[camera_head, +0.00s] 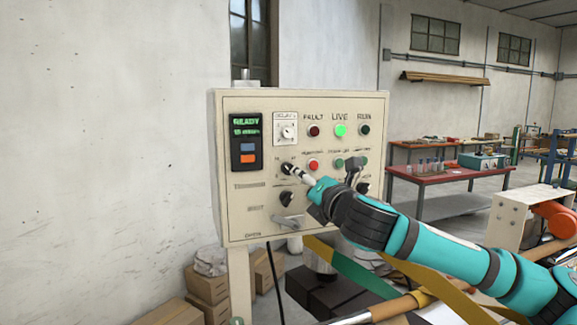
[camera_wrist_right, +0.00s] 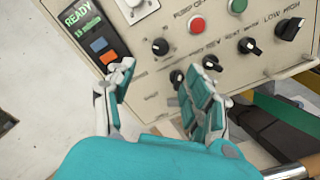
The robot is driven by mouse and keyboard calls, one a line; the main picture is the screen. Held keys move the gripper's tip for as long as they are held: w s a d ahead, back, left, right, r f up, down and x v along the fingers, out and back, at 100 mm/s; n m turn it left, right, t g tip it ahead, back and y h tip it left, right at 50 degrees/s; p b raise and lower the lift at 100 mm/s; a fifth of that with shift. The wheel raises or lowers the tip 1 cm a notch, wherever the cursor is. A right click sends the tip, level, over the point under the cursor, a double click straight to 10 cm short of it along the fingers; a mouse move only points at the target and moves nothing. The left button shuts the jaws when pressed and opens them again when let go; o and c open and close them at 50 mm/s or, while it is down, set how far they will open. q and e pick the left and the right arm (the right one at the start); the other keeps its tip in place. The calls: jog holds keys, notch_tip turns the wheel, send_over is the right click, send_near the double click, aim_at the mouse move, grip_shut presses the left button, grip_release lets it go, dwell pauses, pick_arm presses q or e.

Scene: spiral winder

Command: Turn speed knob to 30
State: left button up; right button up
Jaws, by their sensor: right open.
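The control panel (camera_head: 265,225) is a beige box with knobs, lamps and a small display. The display (camera_head: 246,127) reads READY in green, with a line under it too small to read surely. A black knob (camera_head: 287,168) sits at the left of the panel. Its label cannot be read, so I cannot confirm it as the speed knob. My right gripper (camera_head: 297,172) is at this knob. In the right wrist view, my right gripper (camera_wrist_right: 166,70) is open and empty, with the black knob (camera_wrist_right: 160,46) ahead between its fingertips. My left gripper is not in view.
Another black knob (camera_head: 286,198) sits just below. The right wrist view shows more knobs, a red button (camera_wrist_right: 196,25) and a green one (camera_wrist_right: 237,5) nearby. A red table (camera_head: 445,174) stands behind.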

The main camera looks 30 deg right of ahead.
aim_at(289, 170)
jog(key=p+x, duration=0.4)
jog(key=x, duration=0.8)
jog(key=shift+w+d, duration=0.1)
jog(key=shift+d, duration=0.05)
grip_shut()
